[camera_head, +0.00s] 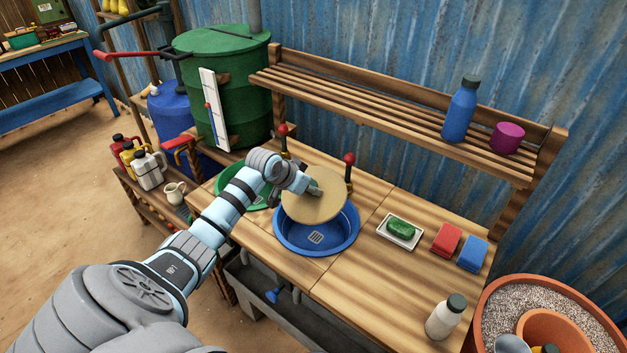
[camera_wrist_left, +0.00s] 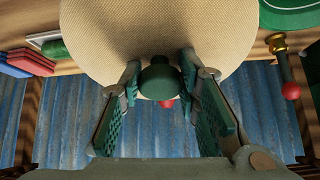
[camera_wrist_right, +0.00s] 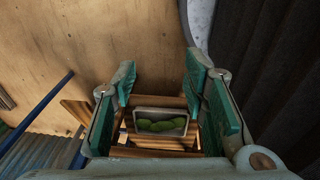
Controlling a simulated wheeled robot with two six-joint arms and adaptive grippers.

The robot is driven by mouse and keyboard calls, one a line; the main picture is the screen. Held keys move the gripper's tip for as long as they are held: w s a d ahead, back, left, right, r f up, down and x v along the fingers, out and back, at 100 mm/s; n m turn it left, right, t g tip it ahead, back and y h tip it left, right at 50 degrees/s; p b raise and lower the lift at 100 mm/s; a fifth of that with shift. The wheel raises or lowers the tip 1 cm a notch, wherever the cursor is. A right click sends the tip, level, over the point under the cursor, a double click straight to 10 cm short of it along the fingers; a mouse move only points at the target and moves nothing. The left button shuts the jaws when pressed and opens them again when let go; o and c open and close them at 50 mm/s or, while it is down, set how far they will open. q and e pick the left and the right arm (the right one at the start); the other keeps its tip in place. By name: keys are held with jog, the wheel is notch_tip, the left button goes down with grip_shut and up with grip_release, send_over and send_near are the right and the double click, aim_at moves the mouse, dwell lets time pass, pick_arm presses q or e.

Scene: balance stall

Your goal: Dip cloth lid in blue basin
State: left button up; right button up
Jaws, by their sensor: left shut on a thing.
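The cloth lid (camera_head: 318,203) is a round tan disc over the back part of the blue basin (camera_head: 290,240) in the head view. In the left wrist view the woven face of the lid (camera_wrist_left: 110,30) fills the top. The front of the basin, with a drain grate in its floor, is uncovered; I cannot tell whether the lid touches it. My right gripper (camera_wrist_right: 161,82) shows only in its own wrist view, with its fingers apart and nothing between them.
A green basin (camera_head: 240,185) sits behind my left arm. Taps with red knobs (camera_head: 349,160) stand behind the basins. Right of the blue basin are a soap dish (camera_head: 385,232), a red sponge (camera_head: 446,240), a blue sponge (camera_head: 472,253) and a white bottle (camera_head: 445,317). The front right counter is mostly clear.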

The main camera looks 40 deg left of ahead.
aim_at(313, 195)
pick_arm(q)
jog(key=f, duration=0.1)
jog(key=f+b, duration=0.2)
jog(key=shift+w+d, duration=0.25)
notch_tip(313, 195, down, 8)
jog(key=w+b, duration=0.1)
jog(key=b, duration=0.4)
jog(key=shift+w, duration=0.15)
pick_arm(e)
notch_tip(313, 195, down, 8)
jog(key=w, duration=0.1)
jog(key=shift+f, duration=0.15)
pick_arm(q)
jog(key=shift+a+r, duration=0.1)
pick_arm(e)
jog(key=shift+a, duration=0.1)
pick_arm(q)
jog(key=shift+r, duration=0.1)
notch_tip(313, 195, up, 8)
jog(key=p, duration=0.8)
jog(key=shift+r+p, duration=0.15)
jog(key=shift+p, duration=0.2)
pick_arm(e)
notch_tip(313, 195, up, 9)
